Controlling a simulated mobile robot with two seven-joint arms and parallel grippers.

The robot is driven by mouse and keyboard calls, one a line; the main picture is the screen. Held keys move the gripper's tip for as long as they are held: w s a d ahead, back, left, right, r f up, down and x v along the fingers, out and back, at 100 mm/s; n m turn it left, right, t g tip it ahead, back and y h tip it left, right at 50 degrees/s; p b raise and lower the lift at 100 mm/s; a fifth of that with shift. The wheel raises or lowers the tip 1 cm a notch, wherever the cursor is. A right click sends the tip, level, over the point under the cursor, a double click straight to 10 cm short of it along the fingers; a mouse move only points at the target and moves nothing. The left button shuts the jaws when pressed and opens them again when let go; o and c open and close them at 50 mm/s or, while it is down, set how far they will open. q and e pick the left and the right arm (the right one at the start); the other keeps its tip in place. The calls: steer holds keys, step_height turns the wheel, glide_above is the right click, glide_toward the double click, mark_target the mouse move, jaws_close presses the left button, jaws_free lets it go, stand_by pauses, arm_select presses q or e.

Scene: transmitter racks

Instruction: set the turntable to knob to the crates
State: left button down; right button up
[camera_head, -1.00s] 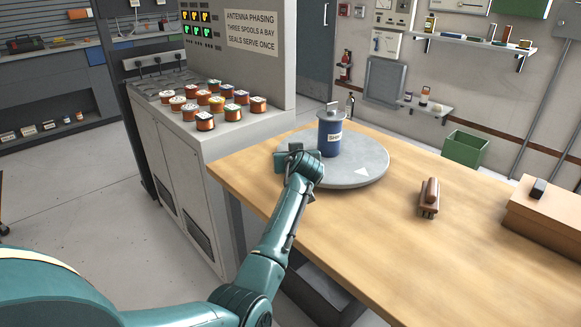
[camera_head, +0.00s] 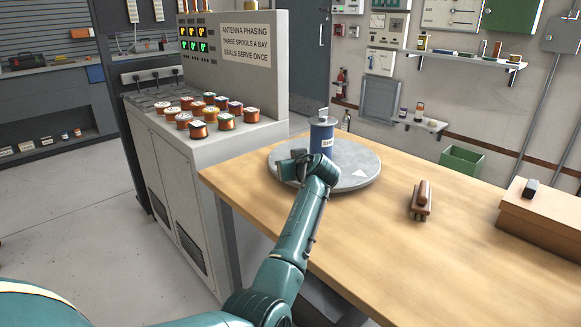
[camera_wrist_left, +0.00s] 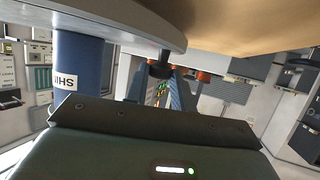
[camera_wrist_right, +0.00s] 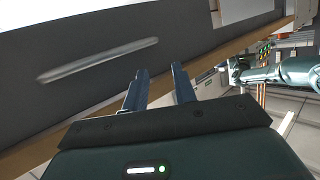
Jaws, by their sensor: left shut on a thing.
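The grey turntable (camera_head: 350,160) sits at the far left of the wooden table. A blue canister (camera_head: 322,140) with a white label stands upright on it, and a white triangle marks its top near the right. My left gripper (camera_head: 292,168) is at the turntable's front-left rim, its fingertips partly hidden by my arm. In the left wrist view its fingers are shut on a dark knob (camera_wrist_left: 160,68) beneath the turntable rim (camera_wrist_left: 120,22). My right gripper (camera_wrist_right: 160,82) is open and empty, near the table edge in its wrist view; the head view does not show it.
A brown wooden tool (camera_head: 420,202) lies mid-table. A brown box (camera_head: 540,222) with a dark object on it stands at the right. A green crate (camera_head: 462,160) is behind the table. Several copper spools (camera_head: 198,129) stand on the console at left. The front tabletop is clear.

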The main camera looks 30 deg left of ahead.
steer(key=shift+w, duration=0.1)
arm_select(q)
steer(key=c, duration=1.2)
jaws_free()
steer(key=p+v, duration=0.1)
steer(key=v, duration=1.2)
arm_select(e)
steer(key=shift+a+r, duration=0.1)
arm_select(q)
steer(key=shift+d, duration=0.1)
